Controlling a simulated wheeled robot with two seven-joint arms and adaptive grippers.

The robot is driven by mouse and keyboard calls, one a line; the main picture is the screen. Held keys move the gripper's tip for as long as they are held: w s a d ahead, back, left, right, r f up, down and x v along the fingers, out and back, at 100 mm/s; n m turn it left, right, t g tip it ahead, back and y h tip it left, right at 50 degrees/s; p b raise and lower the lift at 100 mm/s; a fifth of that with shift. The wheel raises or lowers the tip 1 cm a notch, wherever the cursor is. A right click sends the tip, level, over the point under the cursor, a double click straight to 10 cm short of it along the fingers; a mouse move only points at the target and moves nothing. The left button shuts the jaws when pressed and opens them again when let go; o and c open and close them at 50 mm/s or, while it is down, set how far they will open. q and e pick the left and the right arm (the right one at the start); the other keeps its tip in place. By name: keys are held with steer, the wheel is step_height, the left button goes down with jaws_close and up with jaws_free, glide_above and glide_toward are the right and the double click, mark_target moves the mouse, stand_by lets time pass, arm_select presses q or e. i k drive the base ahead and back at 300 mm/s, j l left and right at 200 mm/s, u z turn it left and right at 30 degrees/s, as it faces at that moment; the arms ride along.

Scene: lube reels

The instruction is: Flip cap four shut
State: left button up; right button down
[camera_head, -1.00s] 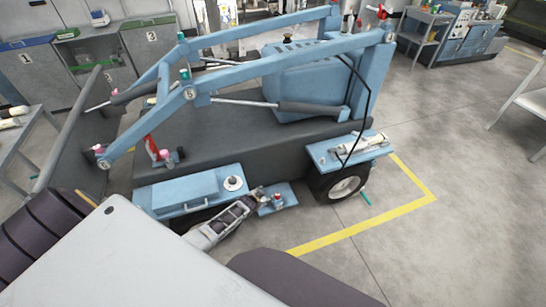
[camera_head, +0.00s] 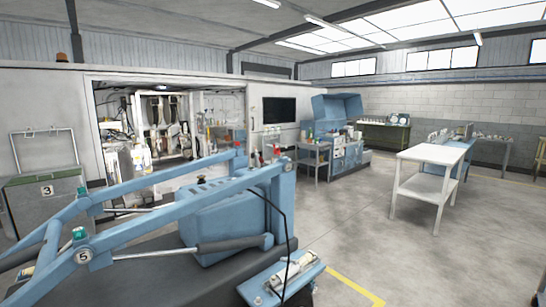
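The blue loader-arm frame (camera_head: 190,212) fills the lower left of the head view. A teal cap (camera_head: 80,234) sits at the pivot marked 5, and another teal cap (camera_head: 82,193) stands on the farther beam. Red parts (camera_head: 276,152) show at the rear top of the frame. No number 4 is readable, so I cannot tell which cap is cap four. The caps are too small to tell whether they are open or shut. Neither of my grippers is in view.
A white and metal tool (camera_head: 290,272) lies on a blue fender plate at the bottom. A white table (camera_head: 436,155) stands at right, a blue workbench (camera_head: 347,150) behind. Open floor lies right of the machine.

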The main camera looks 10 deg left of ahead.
mark_target(278, 151)
steer(key=z, duration=0.35)
steer(key=i+z, duration=0.25)
steer(key=i, duration=0.55)
steer(key=i+j+z, duration=0.15)
steer(key=i+z, duration=0.3)
steer(key=i, duration=0.35)
steer(key=i+z, duration=0.25)
steer(key=i, duration=0.55)
steer(key=i+z, duration=0.1)
steer(key=i, duration=0.65)
steer(key=i+u, duration=0.15)
steer(key=i, duration=0.65)
steer(key=i+u, duration=0.5)
steer(key=i, duration=0.3)
